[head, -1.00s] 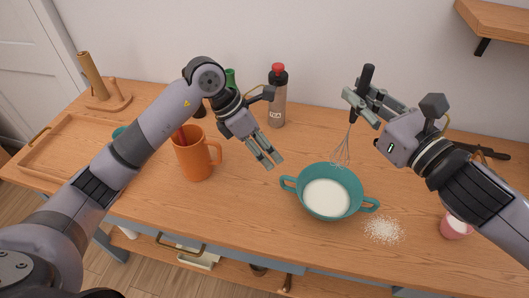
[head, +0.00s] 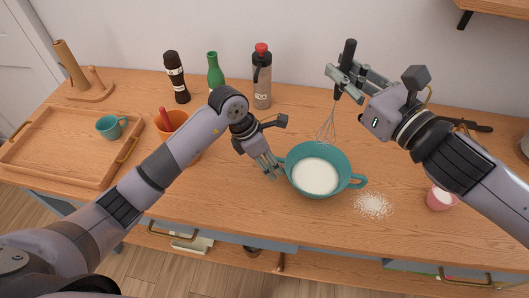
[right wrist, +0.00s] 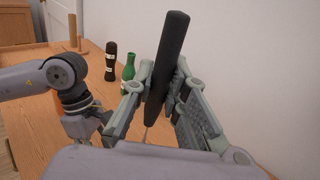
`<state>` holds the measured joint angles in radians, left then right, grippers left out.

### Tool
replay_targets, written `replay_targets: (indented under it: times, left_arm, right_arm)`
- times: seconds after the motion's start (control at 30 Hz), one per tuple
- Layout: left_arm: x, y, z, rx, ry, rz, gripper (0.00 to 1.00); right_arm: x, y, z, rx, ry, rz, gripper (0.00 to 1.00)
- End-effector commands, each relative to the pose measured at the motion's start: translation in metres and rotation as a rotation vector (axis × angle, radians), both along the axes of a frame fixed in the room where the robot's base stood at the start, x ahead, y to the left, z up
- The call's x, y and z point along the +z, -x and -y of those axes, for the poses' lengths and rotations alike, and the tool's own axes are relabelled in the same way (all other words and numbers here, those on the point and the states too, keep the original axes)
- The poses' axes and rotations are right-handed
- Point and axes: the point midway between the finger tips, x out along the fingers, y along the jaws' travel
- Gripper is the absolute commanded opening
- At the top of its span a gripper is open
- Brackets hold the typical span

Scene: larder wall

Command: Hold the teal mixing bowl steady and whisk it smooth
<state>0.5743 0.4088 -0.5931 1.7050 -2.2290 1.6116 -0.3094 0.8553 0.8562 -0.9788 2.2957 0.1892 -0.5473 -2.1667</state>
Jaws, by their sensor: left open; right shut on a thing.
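The teal mixing bowl (head: 345,163) stands on the wooden counter with a white mixture inside and two side handles. My left gripper (head: 273,174) is open at the bowl's left handle; whether its fingers touch or straddle that handle I cannot tell. My right gripper (head: 340,80) is shut on the black handle of the whisk (head: 326,127), which hangs wires-down behind the bowl's back rim. In the right wrist view the whisk's dark handle (right wrist: 168,55) stands between the fingers; its wires are hidden there.
White powder (head: 373,205) lies spilled right of the bowl, with a pink cup (head: 440,199) beyond it. An orange pitcher (head: 171,121) is partly behind my left arm. A tray (head: 58,165) holds a teal cup (head: 110,127). Bottles, including a red-topped flask (head: 262,80), stand at the back.

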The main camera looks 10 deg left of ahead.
Motion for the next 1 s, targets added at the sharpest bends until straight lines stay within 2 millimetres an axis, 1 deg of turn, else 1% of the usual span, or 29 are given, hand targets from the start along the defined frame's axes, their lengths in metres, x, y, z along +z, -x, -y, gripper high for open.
replay_targets:
  times: [0.1,0.37,1.0]
  left_arm:
    - [-0.0040,-0.0003,0.0023,-0.001,0.001,0.000,0.46]
    - [-0.0046,-0.0003,0.0023,-0.001,0.001,0.000,0.45]
    - [-0.0042,-0.0005,0.0020,0.000,0.001,0.001,0.03]
  right_arm:
    - [0.0003,0.0001,-0.0001,0.000,-0.001,0.001,0.00]
    - [0.0002,0.0000,0.0000,0.000,-0.001,0.001,0.00]
    - [0.0002,0.0000,0.0000,0.000,0.000,0.000,0.00]
